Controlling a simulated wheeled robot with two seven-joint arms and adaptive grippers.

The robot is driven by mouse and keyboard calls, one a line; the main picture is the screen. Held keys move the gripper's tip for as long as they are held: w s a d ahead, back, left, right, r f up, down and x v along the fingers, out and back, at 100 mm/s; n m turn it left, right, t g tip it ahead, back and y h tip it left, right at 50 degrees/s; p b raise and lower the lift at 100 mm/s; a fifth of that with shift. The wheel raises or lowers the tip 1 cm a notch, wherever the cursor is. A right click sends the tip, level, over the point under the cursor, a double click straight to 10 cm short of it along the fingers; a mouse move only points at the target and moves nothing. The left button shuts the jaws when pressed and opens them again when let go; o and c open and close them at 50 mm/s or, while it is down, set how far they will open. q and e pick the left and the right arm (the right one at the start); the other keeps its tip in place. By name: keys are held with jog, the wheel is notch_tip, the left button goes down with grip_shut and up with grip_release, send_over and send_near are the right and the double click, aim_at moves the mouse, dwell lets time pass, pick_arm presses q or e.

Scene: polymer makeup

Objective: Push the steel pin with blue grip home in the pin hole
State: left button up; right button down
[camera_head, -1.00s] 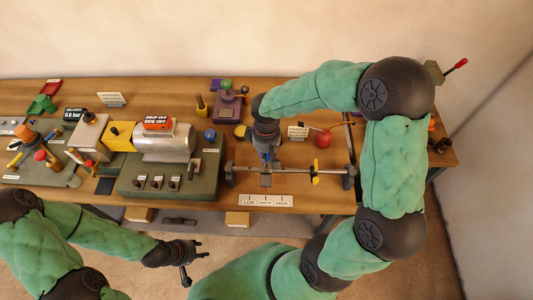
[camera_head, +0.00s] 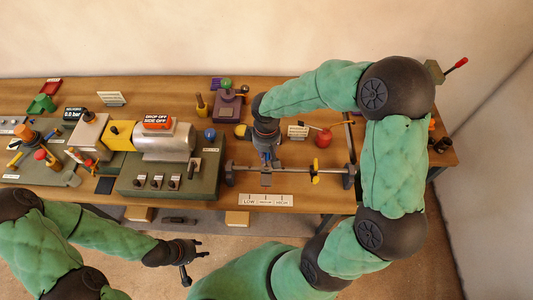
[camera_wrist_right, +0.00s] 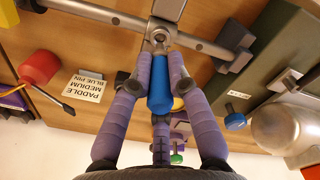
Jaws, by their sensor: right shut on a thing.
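The pin's blue grip (camera_wrist_right: 160,85) lies between the fingers of my right gripper (camera_wrist_right: 160,75) in the right wrist view. My right gripper is shut on it. The grip's far end is close to a round steel collar (camera_wrist_right: 159,38) on the rail's middle bracket; the pin hole and steel shank are mostly hidden, so I cannot tell how deep the pin sits. In the head view my right gripper (camera_head: 267,156) is over the middle of the rail (camera_head: 292,170). My left gripper (camera_head: 196,256) is open and empty, in front of the bench.
A yellow clamp (camera_head: 315,172) sits on the rail to the right. A red ball (camera_head: 322,139) with a rod stands behind it. A LOW-MEDIUM-HIGH plate (camera_head: 266,200) lies in front. A green machine base (camera_head: 170,178) with a metal cylinder stands to the left.

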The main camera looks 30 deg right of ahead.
jog(key=shift+f+b, duration=1.75)
jog(key=shift+f, duration=0.4)
dwell(0.6)
jog(key=c, duration=1.1)
grip_release()
jog(key=shift+r, duration=0.1)
notch_tip(320, 180, up, 12)
jog(key=shift+f, duration=0.1)
